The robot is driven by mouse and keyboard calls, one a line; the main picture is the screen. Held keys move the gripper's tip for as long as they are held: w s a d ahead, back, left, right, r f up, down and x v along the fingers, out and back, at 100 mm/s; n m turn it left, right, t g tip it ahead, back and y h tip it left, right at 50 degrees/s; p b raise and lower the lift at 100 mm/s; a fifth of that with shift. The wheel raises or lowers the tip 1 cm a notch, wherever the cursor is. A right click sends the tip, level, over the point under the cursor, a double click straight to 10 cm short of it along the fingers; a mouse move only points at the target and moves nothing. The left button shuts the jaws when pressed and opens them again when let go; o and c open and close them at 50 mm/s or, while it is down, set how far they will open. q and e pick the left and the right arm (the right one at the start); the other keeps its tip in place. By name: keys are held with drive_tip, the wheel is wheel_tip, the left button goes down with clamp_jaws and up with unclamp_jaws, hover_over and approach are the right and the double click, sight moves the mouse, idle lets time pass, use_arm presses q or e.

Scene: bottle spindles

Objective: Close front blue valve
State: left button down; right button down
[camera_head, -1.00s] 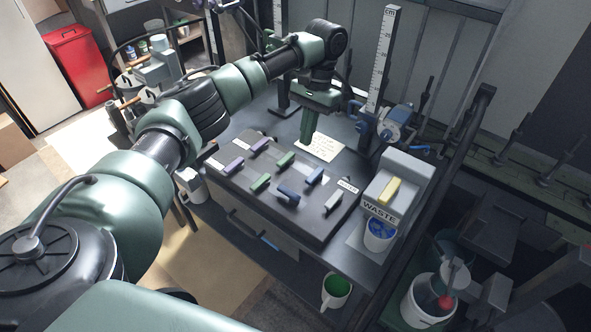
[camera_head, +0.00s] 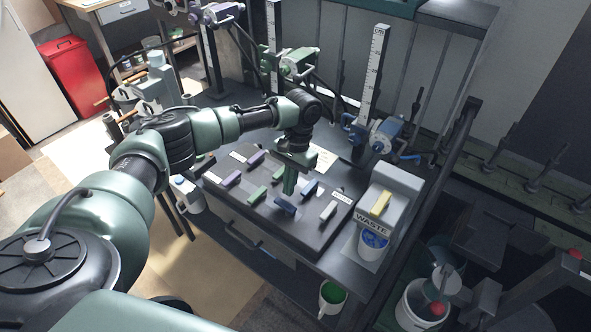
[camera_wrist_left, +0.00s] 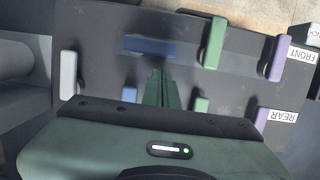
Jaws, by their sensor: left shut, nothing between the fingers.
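The front blue valve handle (camera_head: 285,206) sits on the dark panel (camera_head: 305,237), in its front row. It lies crosswise to the other handles, and it also shows in the left wrist view (camera_wrist_left: 150,46). The rear blue handle (camera_head: 310,188) is behind it, in line with its neighbours. My left gripper (camera_head: 288,190) points down over the panel, shut and empty. In the left wrist view its fingertips (camera_wrist_left: 162,76) appear between the two blue handles, close to the front one. I cannot tell whether they touch it. My right gripper is not in view.
Green handles (camera_wrist_left: 213,44) and purple handles (camera_wrist_left: 277,58) stand on one side of the blue ones. A grey handle (camera_wrist_left: 68,75) is on the other. A waste unit with a yellow handle (camera_head: 381,203) stands right of the panel. A ruler post (camera_head: 375,75) stands behind.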

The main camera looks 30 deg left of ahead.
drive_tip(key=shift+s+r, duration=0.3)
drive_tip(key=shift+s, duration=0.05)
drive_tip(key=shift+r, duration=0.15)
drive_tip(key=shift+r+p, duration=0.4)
drive_tip(key=shift+p, duration=0.25)
